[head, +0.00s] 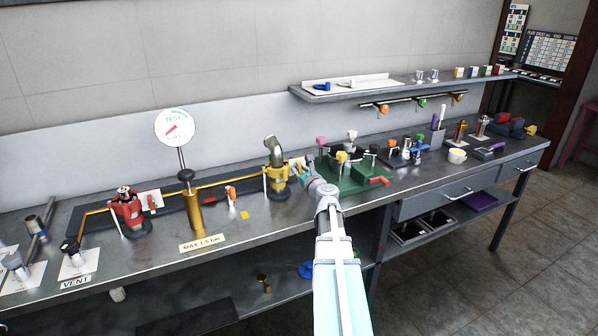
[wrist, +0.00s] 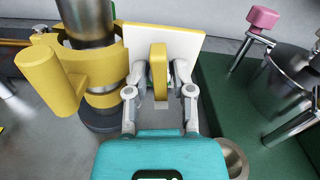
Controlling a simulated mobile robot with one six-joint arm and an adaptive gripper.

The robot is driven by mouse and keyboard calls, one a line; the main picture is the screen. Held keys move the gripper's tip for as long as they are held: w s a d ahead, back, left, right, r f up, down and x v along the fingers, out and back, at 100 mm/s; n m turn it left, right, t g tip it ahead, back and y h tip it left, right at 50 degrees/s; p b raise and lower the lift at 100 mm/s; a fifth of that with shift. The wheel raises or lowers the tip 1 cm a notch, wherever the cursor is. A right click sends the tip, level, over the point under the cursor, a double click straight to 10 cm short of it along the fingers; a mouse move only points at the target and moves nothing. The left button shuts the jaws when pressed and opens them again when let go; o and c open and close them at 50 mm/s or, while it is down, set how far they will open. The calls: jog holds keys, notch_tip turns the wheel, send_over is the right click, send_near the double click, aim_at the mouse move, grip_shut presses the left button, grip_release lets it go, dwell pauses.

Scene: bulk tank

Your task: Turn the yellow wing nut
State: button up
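The yellow wing nut (wrist: 158,62) is seen nearly edge-on in the wrist view, in front of a pale, yellow-edged plate (wrist: 189,42). It is beside a yellow clamp (wrist: 62,75) around a metal pipe (wrist: 88,22). My gripper (wrist: 160,80) has one finger on each side of the wing nut. Whether both fingertips press on it is too fine to tell. In the head view my gripper (head: 303,172) reaches in just right of the yellow clamp (head: 277,178). The wing nut is not clearly visible there.
A green base (head: 345,186) with knobs and a red handle stands close to the right of my gripper. A red clamp (head: 127,212), a brass cylinder (head: 194,213) and a gauge (head: 176,127) stand to the left. A shelf (head: 400,84) overhangs the bench behind.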

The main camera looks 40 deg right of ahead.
grip_shut()
jog(key=shift+a, duration=0.1)
